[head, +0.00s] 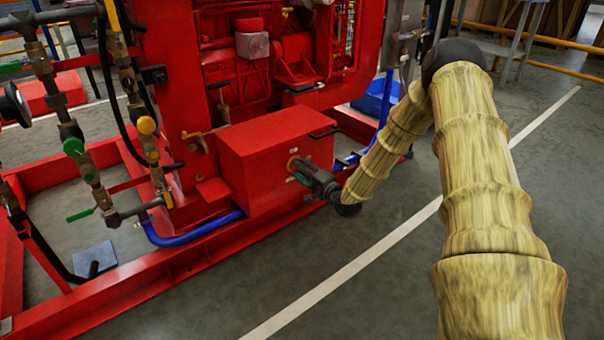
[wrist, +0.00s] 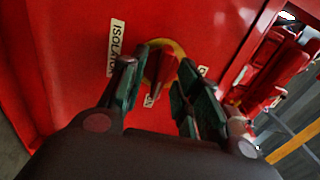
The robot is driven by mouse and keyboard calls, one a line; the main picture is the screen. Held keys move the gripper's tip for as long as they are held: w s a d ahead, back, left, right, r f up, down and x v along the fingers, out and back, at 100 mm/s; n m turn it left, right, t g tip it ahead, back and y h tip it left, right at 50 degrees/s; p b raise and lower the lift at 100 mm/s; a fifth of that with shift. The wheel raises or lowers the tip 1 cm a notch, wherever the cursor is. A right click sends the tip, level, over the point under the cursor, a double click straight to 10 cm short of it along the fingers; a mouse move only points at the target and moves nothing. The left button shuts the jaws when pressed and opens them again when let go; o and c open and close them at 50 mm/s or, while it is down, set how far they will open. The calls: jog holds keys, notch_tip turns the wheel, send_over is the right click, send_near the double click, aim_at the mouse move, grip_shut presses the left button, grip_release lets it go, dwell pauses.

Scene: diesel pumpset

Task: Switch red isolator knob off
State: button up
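The red isolator knob (wrist: 161,68) sits on a yellow round plate (wrist: 176,48) on the red box. An "ISOLATOR" label (wrist: 116,45) is beside it. In the wrist view my gripper (wrist: 155,85) is open, with one green-padded finger on each side of the knob and visible space between pads and knob. Whether a pad touches it I cannot tell. In the head view my gripper (head: 302,172) is at the side face of the red box (head: 265,150), and the knob is mostly hidden, with a bit of yellow plate showing at the fingertips. Small labels by the knob are partly covered.
The red pumpset frame (head: 150,285) runs along the floor. Brass valves and hoses stand at left, including a yellow-knobbed valve (head: 147,125). Open grey floor with a white line (head: 340,280) lies to the right.

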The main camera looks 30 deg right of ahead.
grip_shut()
jog(key=shift+r+n+p, duration=0.1)
jog(key=shift+n+p, duration=6.65)
jog(key=shift+n, duration=1.95)
jog(key=shift+f, duration=0.2)
